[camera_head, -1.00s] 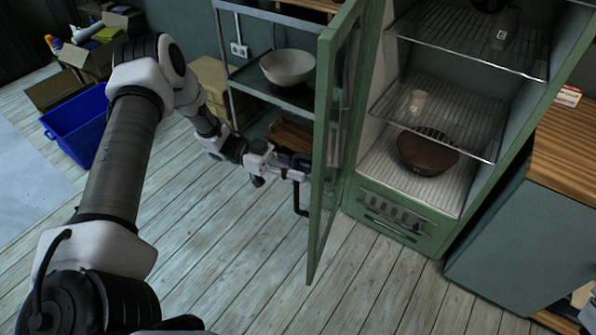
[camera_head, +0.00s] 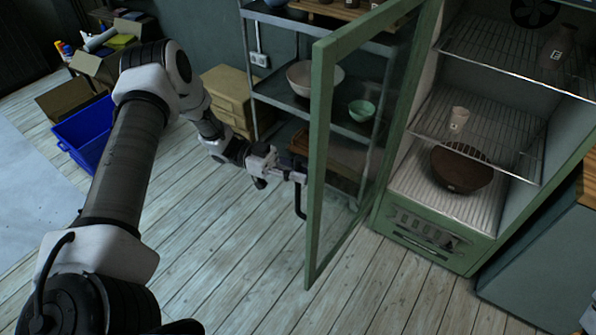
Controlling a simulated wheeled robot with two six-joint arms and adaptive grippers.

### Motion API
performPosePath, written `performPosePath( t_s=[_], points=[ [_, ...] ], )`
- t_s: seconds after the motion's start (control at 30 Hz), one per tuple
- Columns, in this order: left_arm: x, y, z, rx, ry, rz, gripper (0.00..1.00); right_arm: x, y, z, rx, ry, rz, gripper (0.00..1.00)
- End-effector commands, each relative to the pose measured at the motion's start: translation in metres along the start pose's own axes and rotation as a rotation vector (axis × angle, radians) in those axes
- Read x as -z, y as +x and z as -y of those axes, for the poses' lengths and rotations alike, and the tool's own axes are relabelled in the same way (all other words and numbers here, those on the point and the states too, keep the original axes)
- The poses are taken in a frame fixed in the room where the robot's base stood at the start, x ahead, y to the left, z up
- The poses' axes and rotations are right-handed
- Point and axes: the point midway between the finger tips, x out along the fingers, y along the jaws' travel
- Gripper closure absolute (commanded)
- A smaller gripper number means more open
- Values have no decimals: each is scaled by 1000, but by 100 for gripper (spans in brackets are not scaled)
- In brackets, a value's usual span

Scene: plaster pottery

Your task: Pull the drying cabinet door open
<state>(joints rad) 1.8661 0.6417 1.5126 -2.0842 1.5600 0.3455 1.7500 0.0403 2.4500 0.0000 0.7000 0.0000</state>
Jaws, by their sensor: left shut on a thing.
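The green drying cabinet (camera_head: 432,236) stands at the right with its interior exposed. Its green-framed glass door (camera_head: 318,190) stands well open, swung out to the left of the cabinet. A dark bar handle (camera_head: 299,200) is on the door's outer face, near its free edge. My left gripper (camera_head: 291,174) is at this handle and shut on it; the door edge and the gripper body partly hide the fingertips. My right gripper is not in view.
Behind the door, a metal rack holds a white bowl (camera_head: 313,75) and a green bowl (camera_head: 361,110). A blue bin (camera_head: 84,128) stands at left. The plank floor before the door is clear.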

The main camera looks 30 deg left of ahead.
Motion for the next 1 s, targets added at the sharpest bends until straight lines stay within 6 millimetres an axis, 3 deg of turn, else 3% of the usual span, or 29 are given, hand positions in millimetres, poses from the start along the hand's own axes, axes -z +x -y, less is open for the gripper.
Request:
performPosePath(
  t_s=[0.07,0.1,0.13,0.17,0.43,0.57,1.0],
  points=[
    [-1,0,-1,-2,-2,2,100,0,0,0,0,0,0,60],
    [-1,0,-1,-2,-1,2,71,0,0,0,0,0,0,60],
    [-1,0,-1,-1,-1,2,60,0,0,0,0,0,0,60],
    [-1,0,0,-1,-1,1,59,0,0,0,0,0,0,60],
    [0,0,0,0,1,0,59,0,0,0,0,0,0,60],
    [0,-11,0,2,1,0,59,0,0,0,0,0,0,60],
    [-1,-110,0,2,0,2,59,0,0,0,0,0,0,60]
  ],
)
